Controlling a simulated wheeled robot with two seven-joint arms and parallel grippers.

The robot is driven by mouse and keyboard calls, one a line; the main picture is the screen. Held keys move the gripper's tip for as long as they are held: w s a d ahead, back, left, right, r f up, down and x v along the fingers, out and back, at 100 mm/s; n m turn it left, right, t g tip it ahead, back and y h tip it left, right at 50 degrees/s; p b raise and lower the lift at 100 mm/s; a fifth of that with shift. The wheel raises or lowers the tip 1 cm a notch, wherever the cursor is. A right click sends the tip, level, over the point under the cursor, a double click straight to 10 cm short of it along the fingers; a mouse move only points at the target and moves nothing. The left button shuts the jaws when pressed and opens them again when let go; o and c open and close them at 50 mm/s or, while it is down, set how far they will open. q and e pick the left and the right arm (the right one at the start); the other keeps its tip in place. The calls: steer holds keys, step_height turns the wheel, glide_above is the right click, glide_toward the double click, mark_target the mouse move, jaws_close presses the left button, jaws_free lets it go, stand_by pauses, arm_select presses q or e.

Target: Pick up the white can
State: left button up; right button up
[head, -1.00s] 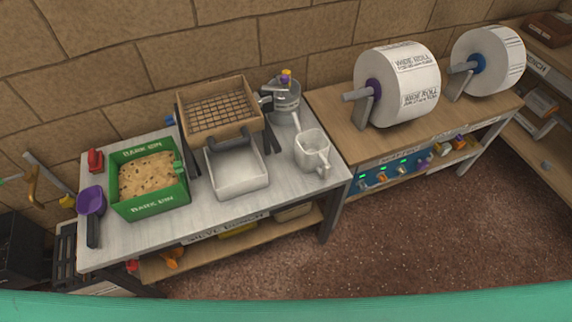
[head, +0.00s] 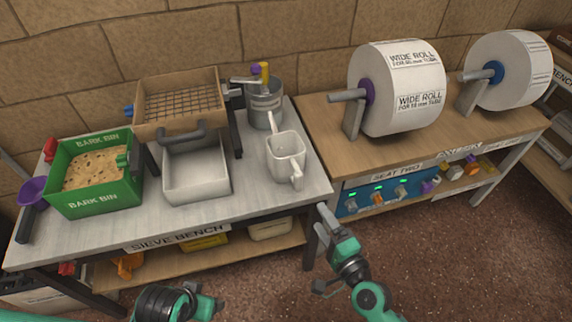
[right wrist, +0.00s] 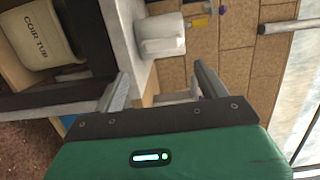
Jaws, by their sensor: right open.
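The white can (head: 286,157) is a squarish open vessel with a handle at the front and a thin spout at the back. It stands upright on the right part of the sieve bench (head: 312,185). In the right wrist view the white can (right wrist: 161,36) shows beyond the gap between the fingers. My right gripper (head: 323,252) is open and empty, in front of the bench's right end, apart from the can and nearer to me. Part of my left arm shows at the bottom edge of the head view; its fingers cannot be made out clearly.
A white tray (head: 196,187) and a wooden sieve (head: 184,78) stand left of the can, and a grey metal pot (head: 264,108) behind it. A green bark bin (head: 130,188) is further left. Large paper rolls (head: 401,104) sit on the bench to the right.

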mark_target(299, 184)
steer(key=x, duration=0.8)
steer(key=shift+r, duration=0.25)
steer(key=shift+x, duration=2.85)
steer(key=c, duration=0.9)
